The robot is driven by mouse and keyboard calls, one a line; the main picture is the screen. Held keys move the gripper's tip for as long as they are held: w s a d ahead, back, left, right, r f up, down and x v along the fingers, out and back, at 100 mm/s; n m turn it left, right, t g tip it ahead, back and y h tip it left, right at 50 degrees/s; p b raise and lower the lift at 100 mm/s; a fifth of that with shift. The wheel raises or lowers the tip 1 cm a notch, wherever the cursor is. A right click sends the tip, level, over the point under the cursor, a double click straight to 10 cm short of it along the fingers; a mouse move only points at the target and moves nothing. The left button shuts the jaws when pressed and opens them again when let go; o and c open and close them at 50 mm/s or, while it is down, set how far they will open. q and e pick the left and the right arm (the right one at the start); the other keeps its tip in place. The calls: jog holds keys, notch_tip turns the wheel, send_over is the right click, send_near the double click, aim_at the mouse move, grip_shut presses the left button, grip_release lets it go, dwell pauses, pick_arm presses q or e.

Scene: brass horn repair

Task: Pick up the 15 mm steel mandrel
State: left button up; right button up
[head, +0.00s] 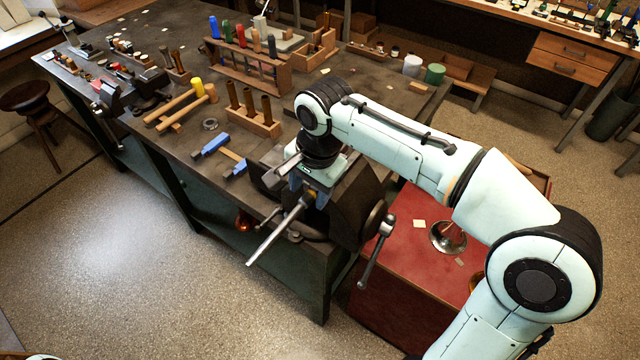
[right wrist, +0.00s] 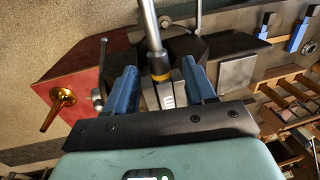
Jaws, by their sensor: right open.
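The steel mandrel (head: 275,235) is a grey rod with a brass-coloured band near its inner end. In the head view it juts from the dark bench vise (head: 350,205) toward the lower left, past the bench edge. In the right wrist view the mandrel (right wrist: 150,35) runs from the top edge down to its band, between my finger lines. My right gripper (head: 309,192) points down over the vise. Its blue fingers (right wrist: 160,88) are apart, one on each side of the banded end, with no visible contact. Whether the vise grips the mandrel is hidden. My left gripper is out of view.
The vise handle (head: 376,252) hangs right of the mandrel. A red surface (head: 405,285) with a brass horn bell (head: 448,237) lies right of the bench. Blue-handled tools (head: 211,146), a wooden peg rack (head: 252,120) and a mallet (head: 180,103) lie left of the vise. Open floor lies in front.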

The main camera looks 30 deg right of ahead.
jog(key=shift+f, duration=0.6)
grip_shut()
jog(key=shift+w+r, duration=0.1)
jog(key=shift+r, duration=0.15)
